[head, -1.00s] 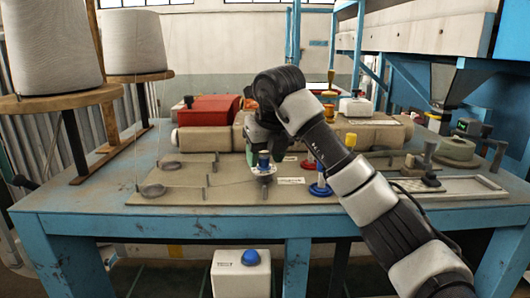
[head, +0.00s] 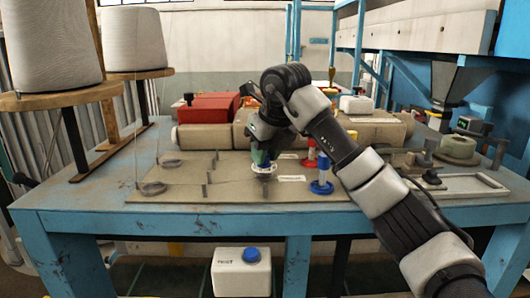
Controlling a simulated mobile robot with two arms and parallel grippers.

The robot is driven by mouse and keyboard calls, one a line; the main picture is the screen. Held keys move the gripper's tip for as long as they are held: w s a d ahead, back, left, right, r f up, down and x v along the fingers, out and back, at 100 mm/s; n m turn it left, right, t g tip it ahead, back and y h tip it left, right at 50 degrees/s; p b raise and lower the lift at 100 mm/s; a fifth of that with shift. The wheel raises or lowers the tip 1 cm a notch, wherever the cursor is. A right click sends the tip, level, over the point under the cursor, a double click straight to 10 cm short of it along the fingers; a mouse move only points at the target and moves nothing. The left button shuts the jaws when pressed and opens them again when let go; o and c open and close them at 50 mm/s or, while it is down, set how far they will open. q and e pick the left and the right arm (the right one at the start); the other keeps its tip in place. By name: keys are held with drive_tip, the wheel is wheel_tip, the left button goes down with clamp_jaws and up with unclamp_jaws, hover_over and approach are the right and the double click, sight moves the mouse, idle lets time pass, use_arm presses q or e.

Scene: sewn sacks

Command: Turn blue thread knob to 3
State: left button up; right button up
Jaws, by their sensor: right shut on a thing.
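The blue thread knob (head: 267,163) stands on a round white dial (head: 263,169) on the beige plate of the workbench. My right gripper (head: 262,158) comes down over it from above, its fingers shut around the knob and hiding most of it. The dial's marks are too small to read, so I cannot tell which number the knob points to. My left gripper is not in view.
Thread guides (head: 205,187) rise at left. Two large thread cones (head: 50,45) stand behind left.

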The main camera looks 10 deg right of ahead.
drive_tip(key=n, duration=0.2)
drive_tip(key=n+y, duration=0.1)
drive_tip(key=n, duration=0.1)
drive_tip(key=shift+d+r+n+g+y, duration=0.1)
drive_tip(key=shift+d+n+g+y, duration=0.05)
drive_tip(key=shift+n+g+y, duration=0.2)
drive_tip(key=n+g, duration=0.1)
drive_tip(key=n, duration=0.2)
drive_tip(key=shift+w+n+y, duration=0.1)
drive_tip(key=shift+n+y, duration=0.15)
drive_tip(key=shift+y, duration=0.1)
drive_tip(key=n, duration=0.1)
drive_tip(key=n+g, duration=0.1)
drive_tip(key=n, duration=0.1)
drive_tip(key=shift+w+n+g+y, duration=0.1)
drive_tip(key=shift+n+g+y, duration=0.15)
drive_tip(key=shift+n+y, duration=0.05)
drive_tip(key=shift+n+g, duration=0.8)
drive_tip(key=shift+n, duration=1)
drive_tip(key=o, duration=0.9)
drive_tip(key=shift+d, duration=0.1)
